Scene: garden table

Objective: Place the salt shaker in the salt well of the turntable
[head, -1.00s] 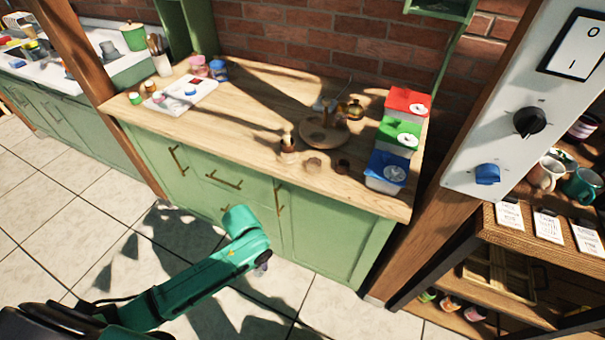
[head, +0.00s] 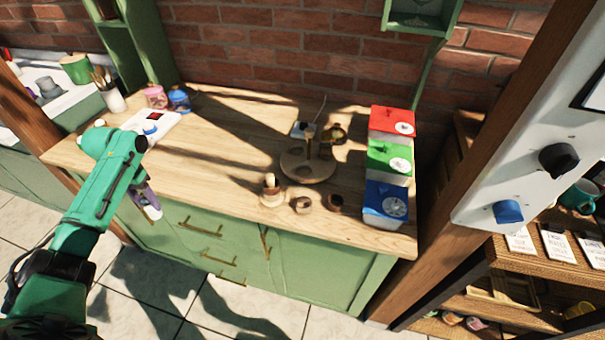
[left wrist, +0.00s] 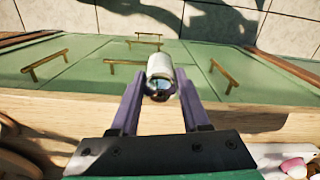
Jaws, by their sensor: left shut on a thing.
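The turntable (head: 318,176) is a round wooden disc with a centre post, on the wooden counter, in the head view. A dark round well shows on its front side; I cannot tell which well is the salt one. My left gripper (head: 146,203) is in front of the counter's left part, well left of the turntable. In the left wrist view its purple fingers (left wrist: 158,108) are shut on a small whitish cylinder with a shiny end, apparently the salt shaker (left wrist: 160,68). It also shows in the head view (head: 152,212). My right gripper is not in view.
Small wooden cups (head: 303,204) stand at the counter's front, before the turntable. Red, green and blue-lidded boxes (head: 385,198) line its right side. A small amber vessel (head: 334,133) is by the turntable's back right. Counter between white board (head: 170,122) and turntable is clear.

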